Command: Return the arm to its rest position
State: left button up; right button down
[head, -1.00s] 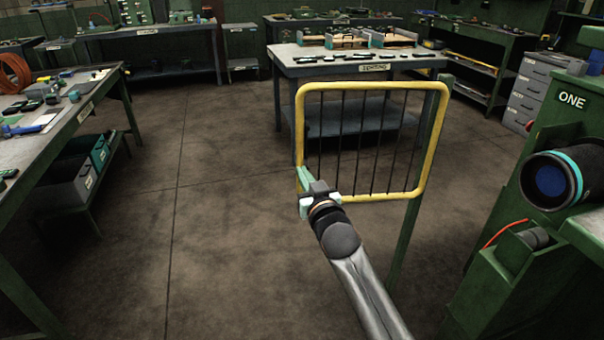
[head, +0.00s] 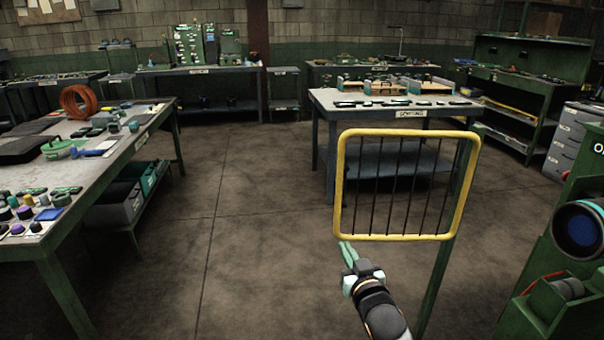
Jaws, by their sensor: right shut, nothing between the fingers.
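My right arm comes in from the bottom, right of centre. Its gripper (head: 347,254) is shut and empty, with pale green fingers pointing up and away. The fingertips show just below the lower left corner of a yellow-framed gate (head: 400,238) with dark vertical bars. I cannot tell whether they touch it; no contact is evident. My left gripper is not in view.
A green machine (head: 560,250) with a dark round port (head: 580,230) stands close on the right. A workbench (head: 150,128) with many small parts runs along the left. A sorting table (head: 330,104) stands behind the gate. The floor (head: 240,230) at centre left is clear.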

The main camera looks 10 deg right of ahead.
jog(key=s+f+g+p, duration=0.3)
jog(key=s+f+g, duration=0.1)
jog(key=s+f, duration=1.2)
jog(key=s+f+g+p, duration=0.1)
jog(key=s+f+g, duration=0.1)
jog(key=s, duration=0.7)
jog(key=s+f+n+g+y, duration=0.1)
jog(key=s+f, duration=0.1)
jog(key=s, duration=0.8)
jog(key=shift+f+g+p, duration=0.35)
jog(key=shift+f+g, duration=0.05)
